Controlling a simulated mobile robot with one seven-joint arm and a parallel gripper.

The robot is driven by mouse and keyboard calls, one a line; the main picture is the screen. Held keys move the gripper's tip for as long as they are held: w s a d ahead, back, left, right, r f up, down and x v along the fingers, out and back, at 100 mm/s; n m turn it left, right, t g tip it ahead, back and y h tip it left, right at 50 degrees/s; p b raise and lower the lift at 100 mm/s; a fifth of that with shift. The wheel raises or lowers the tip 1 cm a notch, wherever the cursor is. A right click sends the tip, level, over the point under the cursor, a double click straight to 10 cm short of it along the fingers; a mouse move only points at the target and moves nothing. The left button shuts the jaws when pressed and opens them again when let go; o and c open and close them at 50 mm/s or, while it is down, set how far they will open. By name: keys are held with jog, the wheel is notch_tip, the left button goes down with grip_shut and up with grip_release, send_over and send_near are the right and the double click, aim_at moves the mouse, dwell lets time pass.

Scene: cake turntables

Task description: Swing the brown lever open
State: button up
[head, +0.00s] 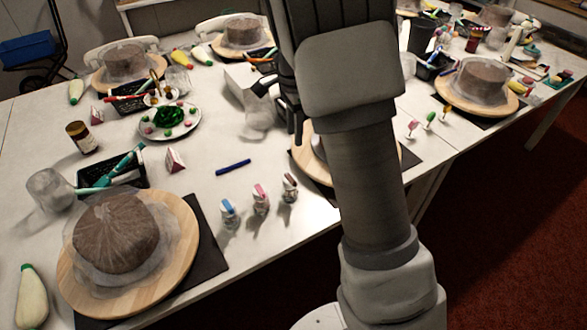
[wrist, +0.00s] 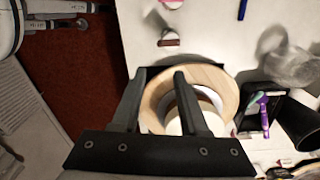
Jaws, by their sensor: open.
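Three small pale containers stand in a row on the white table, with blue (head: 229,212), pink (head: 261,199) and brown (head: 290,187) tops. The brown top is the one nearest my arm; I take it for the brown lever, but its exact position is too small to tell. In the wrist view a small pale item with a brown-red part (wrist: 168,41) lies ahead of the fingers and appears to be the same piece. My gripper (wrist: 160,75) is open and empty, above the table near a wooden turntable. In the head view the gripper (head: 278,116) is partly hidden by my arm.
The wooden turntable (wrist: 222,80) on a black mat lies under my fingers. A blue pen (head: 233,166) and a clear glass (wrist: 286,62) are nearby. A covered cake (head: 115,232) stands at front left. The table edge drops to red carpet (wrist: 84,70).

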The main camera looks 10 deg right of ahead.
aim_at(295, 181)
notch_tip(295, 181, down, 16)
jog(key=shift+s+f+b, duration=0.1)
jog(key=shift+f+b, duration=0.15)
jog(key=shift+b, duration=0.3)
jog(key=shift+c, duration=0.2)
grip_shut()
